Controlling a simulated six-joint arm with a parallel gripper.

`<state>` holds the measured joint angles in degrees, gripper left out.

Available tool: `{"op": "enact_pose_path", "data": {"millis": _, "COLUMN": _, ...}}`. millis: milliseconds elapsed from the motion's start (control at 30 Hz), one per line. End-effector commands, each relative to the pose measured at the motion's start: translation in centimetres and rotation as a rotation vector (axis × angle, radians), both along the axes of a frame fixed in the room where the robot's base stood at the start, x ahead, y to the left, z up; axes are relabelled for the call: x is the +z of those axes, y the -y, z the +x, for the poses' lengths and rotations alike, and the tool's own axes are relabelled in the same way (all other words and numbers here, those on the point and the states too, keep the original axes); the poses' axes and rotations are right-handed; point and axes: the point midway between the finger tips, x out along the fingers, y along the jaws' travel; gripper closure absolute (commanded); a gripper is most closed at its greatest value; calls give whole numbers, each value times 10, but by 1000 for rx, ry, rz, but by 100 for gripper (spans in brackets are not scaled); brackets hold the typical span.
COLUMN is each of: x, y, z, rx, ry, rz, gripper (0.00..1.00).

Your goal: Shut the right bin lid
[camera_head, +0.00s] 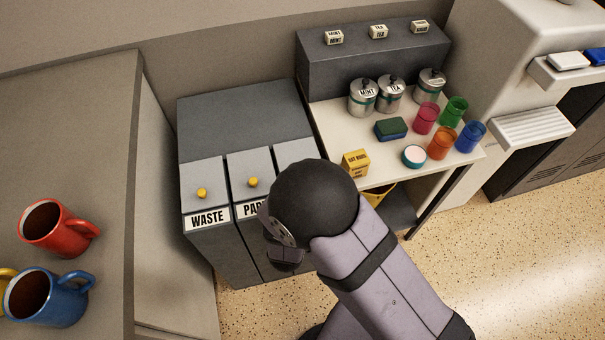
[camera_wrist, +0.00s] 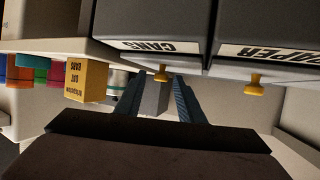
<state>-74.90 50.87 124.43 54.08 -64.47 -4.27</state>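The right bin is labelled CANS in the wrist view, upside down there. Its grey lid (camera_head: 297,150) lies in line with the other two lids in the head view and looks down, though my arm hides its front part. Its yellow knob (camera_wrist: 162,74) shows in the wrist view. My gripper (camera_wrist: 160,88) has its two fingers apart, with nothing held between them. Its fingertips appear close to the front of the CANS bin (camera_wrist: 155,45), near the knob; I cannot tell if they touch. In the head view my wrist hides the fingers.
The WASTE bin (camera_head: 207,218) and PAPER bin (camera_head: 250,190) stand to the left, lids down. A counter on the right holds a yellow box (camera_head: 355,163), canisters, a round tin (camera_head: 414,156) and coloured cups. Red (camera_head: 55,228) and blue (camera_head: 48,297) mugs stand at left.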

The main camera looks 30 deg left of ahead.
Motion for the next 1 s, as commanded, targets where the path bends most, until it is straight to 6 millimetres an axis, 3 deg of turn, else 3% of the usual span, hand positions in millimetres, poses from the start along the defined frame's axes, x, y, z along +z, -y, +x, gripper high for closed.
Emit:
{"op": "enact_pose_path", "data": {"millis": 267, "x": 3, "y": 1, "z": -4, "rx": 0, "ry": 1, "rz": 2, "gripper": 65}}
{"op": "enact_pose_path", "data": {"millis": 700, "x": 23, "y": 20, "z": -51, "rx": 3, "ry": 0, "rz": 1, "gripper": 65}}
{"op": "enact_pose_path", "data": {"millis": 1000, "x": 28, "y": 26, "z": -62, "rx": 0, "ry": 0, "rz": 1, "gripper": 65}}
